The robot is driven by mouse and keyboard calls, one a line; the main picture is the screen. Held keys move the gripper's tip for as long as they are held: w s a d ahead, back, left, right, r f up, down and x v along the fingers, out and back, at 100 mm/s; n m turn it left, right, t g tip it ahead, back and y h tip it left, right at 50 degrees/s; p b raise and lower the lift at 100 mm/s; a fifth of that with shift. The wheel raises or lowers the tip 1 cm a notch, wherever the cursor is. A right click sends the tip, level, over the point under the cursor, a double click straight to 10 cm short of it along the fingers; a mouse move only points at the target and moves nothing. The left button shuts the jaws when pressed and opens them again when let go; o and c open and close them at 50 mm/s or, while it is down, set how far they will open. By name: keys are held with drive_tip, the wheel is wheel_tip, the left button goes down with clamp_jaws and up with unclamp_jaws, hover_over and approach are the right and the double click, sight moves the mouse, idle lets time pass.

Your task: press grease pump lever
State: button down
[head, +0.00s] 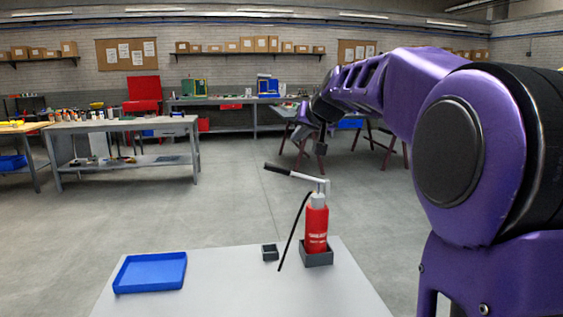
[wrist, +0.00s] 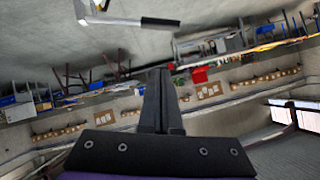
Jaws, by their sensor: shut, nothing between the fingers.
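The red grease pump (head: 316,228) stands upright in a dark square holder on the grey table. Its lever (head: 292,173) is raised, sloping up to the left from the pump's top and ending in a black handle. The lever also shows at the top of the wrist view (wrist: 128,20), where the rest of the pump is out of frame. My gripper (head: 320,148) is above and beyond the lever in the head view, apart from it. In the wrist view my gripper (wrist: 158,72) has its dark fingers together and empty, below the lever in the picture.
The light grey table (head: 225,290) also bears a blue tray (head: 150,272) at left and a small dark box (head: 270,252) beside the pump. A thin black hose (head: 293,235) hangs at the pump's left. Workbenches stand well behind, with open floor between.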

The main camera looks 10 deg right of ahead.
hover_over(295, 173)
drive_tip(key=s+a, duration=0.3)
wheel_tip(295, 173, down, 5)
drive_tip(key=f, duration=0.1)
drive_tip(key=a+f, duration=0.1)
drive_tip(key=w+f, duration=0.1)
drive_tip(key=f, duration=0.1)
drive_tip(key=shift+a, duration=0.25)
drive_tip(key=shift+w+a+p, duration=0.1)
drive_tip(key=shift+w+p, duration=0.1)
drive_tip(key=shift+p, duration=0.3)
